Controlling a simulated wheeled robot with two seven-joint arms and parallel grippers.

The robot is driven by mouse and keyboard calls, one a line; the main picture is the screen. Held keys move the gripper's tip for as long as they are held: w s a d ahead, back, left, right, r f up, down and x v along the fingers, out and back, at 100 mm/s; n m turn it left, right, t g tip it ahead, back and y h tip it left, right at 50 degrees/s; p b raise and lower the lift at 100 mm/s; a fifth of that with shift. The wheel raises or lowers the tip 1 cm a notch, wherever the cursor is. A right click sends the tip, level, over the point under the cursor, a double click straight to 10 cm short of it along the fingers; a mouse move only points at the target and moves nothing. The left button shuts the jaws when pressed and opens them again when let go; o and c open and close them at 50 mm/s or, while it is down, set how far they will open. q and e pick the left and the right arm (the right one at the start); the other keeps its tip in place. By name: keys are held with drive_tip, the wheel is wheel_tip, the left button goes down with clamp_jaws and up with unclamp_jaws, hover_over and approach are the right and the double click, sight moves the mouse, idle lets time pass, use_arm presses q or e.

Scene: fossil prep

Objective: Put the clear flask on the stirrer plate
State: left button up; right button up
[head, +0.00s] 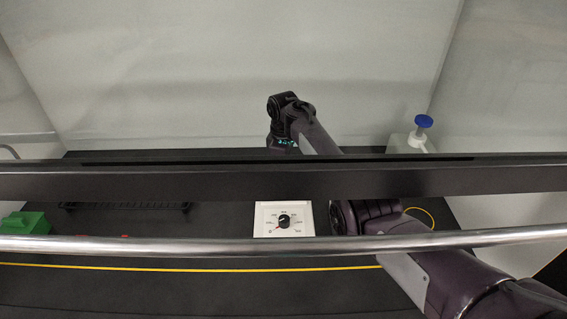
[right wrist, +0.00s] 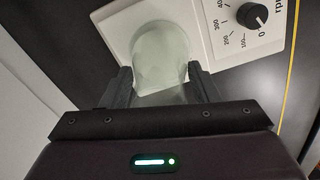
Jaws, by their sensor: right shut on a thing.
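The clear flask (right wrist: 160,58) is a pale, see-through round shape in the right wrist view. My right gripper (right wrist: 160,82) is shut on it, one finger on each side. The flask overlaps the white stirrer plate (right wrist: 213,38), on its part away from the dial. I cannot tell whether its base touches the plate. In the head view the stirrer plate (head: 265,215) shows its front panel with a black dial; its rear part is hidden behind a dark bar. That bar also hides the flask and my right gripper's fingers there. My left gripper is not in view.
A dark horizontal bar (head: 230,185) and a metal rail (head: 180,245) cross the head view. A green block (head: 26,223) is at the left. A blue-knobbed white container (head: 423,122) stands at the back right. A yellow line (head: 180,269) crosses the dark surface.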

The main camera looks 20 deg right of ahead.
drive_tip(key=shift+f, duration=0.15)
drive_tip(key=o, duration=1.1)
drive_tip(key=shift+f, duration=0.15)
drive_tip(key=shift+c, duration=0.2)
drive_tip(key=shift+r, duration=0.25)
wheel_tip(320, 180, up, 12)
drive_tip(key=b, duration=0.2)
drive_tip(key=shift+f+b, duration=0.1)
drive_tip(key=shift+b, duration=0.25)
